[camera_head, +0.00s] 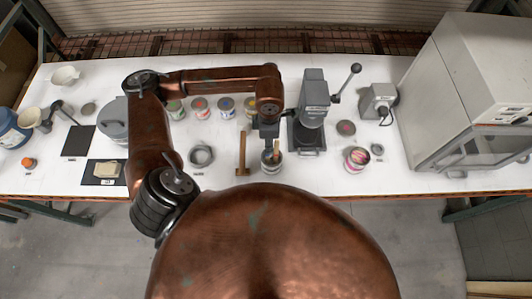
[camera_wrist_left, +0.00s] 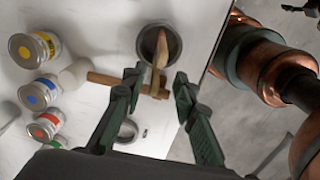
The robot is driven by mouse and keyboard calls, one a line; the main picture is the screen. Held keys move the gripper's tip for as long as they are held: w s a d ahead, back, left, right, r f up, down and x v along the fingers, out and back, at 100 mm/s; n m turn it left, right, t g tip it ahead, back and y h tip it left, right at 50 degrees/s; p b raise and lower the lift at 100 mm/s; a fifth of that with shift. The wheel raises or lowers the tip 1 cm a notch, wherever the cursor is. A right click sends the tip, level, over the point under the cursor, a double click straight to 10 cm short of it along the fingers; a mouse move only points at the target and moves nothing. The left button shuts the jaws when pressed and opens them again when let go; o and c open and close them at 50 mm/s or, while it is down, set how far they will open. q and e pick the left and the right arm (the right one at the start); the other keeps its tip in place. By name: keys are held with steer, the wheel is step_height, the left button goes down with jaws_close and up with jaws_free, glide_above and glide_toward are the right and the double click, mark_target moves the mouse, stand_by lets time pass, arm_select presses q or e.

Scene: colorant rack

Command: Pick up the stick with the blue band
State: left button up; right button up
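A wooden stick (camera_wrist_left: 160,48) stands tilted in a small metal can (camera_wrist_left: 147,38); in the head view the stick (camera_head: 276,147) and can (camera_head: 267,162) are near the table's front edge. A second wooden piece (camera_head: 242,153) lies left of the can, also in the left wrist view (camera_wrist_left: 108,79). I cannot make out a blue band on either. My left gripper (camera_head: 269,139) is above the can. In the left wrist view its fingers (camera_wrist_left: 158,82) are spread apart, with the wooden pieces showing beyond the gap and nothing gripped. My right gripper is not seen.
Several paint cans with coloured dots (camera_head: 200,107) stand behind. A press with a lever (camera_head: 313,97) is close to the right of my left gripper. An open can (camera_head: 356,159) is farther right, and a large white cabinet (camera_head: 455,100) stands at the right end. An empty ring-shaped container (camera_head: 201,156) is left.

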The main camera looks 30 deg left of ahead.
arm_select(q)
step_height(320, 180, down, 7)
steer(key=p, duration=0.3)
steer(key=shift+w+a+f, duration=0.15)
steer(key=shift+w, duration=0.05)
steer(key=shift+c, duration=0.7)
jaws_close()
